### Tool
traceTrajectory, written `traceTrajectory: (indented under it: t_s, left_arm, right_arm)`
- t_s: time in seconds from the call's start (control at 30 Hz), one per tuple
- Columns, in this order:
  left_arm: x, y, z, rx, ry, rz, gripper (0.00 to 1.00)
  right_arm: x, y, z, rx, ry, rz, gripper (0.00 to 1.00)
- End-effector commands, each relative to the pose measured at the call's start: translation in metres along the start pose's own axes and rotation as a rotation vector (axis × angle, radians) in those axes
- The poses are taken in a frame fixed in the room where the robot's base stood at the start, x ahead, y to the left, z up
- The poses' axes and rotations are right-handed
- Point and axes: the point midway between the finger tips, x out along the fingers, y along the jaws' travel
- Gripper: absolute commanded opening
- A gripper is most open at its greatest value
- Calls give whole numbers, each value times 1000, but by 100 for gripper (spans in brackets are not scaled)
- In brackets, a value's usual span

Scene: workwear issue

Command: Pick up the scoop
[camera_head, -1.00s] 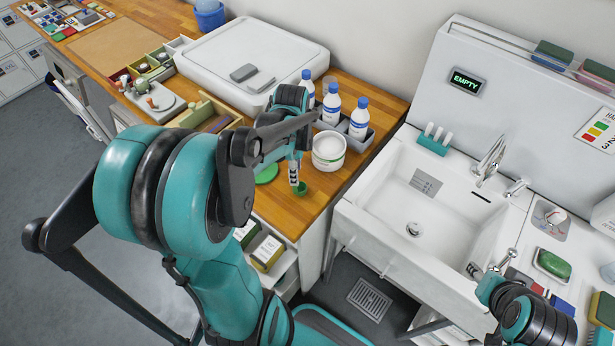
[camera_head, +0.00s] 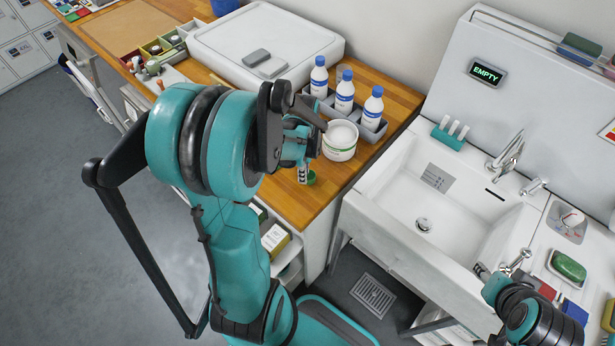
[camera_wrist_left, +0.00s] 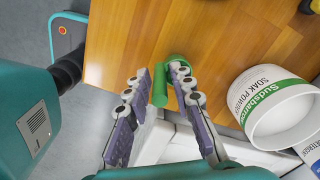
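The green scoop (camera_head: 310,178) lies on the wooden counter near its front edge, beside the white soak powder tub (camera_head: 341,140). In the left wrist view the scoop's handle (camera_wrist_left: 160,88) points toward my gripper, and its rounded end is partly behind a finger. My left gripper (camera_wrist_left: 161,72) is open, with one finger on each side of the handle. It points down at the scoop and also shows in the head view (camera_head: 304,172). The tub (camera_wrist_left: 275,110) stands to the right of the fingers. My right gripper (camera_head: 492,272) is at the sink's right front, its fingers unclear.
Several blue-capped bottles (camera_head: 344,90) stand in a grey tray behind the tub. The sink (camera_head: 400,205) is to the right, past the counter's edge. Bare wood surrounds the scoop.

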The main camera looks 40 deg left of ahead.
Motion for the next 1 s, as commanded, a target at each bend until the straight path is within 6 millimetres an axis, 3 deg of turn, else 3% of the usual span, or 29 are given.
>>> traceTrajectory:
  t_s: [0.57,0.83,1.0]
  left_arm:
    - [-5,0,0,0,0,0,0]
    - [-47,0,0,0,0,0,0]
    - [-68,16,-39,8,0,0,0]
  right_arm:
    - [-2,0,-1,0,0,0,40]
    - [-14,0,-10,0,0,0,40]
    - [-20,0,-15,0,0,0,40]
